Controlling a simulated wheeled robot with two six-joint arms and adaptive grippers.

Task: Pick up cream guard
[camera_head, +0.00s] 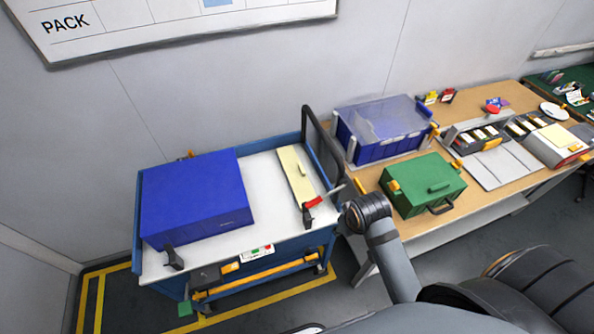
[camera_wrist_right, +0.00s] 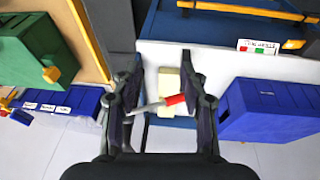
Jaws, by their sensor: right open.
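The cream guard (camera_head: 298,174) is a long flat pale piece with a small raised handle. It lies on the white top of the blue cart, right of the big blue box. In the right wrist view the guard (camera_wrist_right: 168,80) shows between my fingers, farther off. My right gripper (camera_wrist_right: 161,66) is open, with nothing visibly held. A red-handled piece with a grey rod (camera_wrist_right: 174,101) shows across the gap between the fingers. It also shows near the guard's front end in the head view (camera_head: 313,203). My left gripper is not in view.
The blue box (camera_head: 195,195) fills the cart's left side. A black rail (camera_head: 320,150) rises at the cart's right edge. A green case (camera_head: 425,184) and a lidded blue bin (camera_head: 383,130) stand on the workbench at right. White cart top is bare between box and guard.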

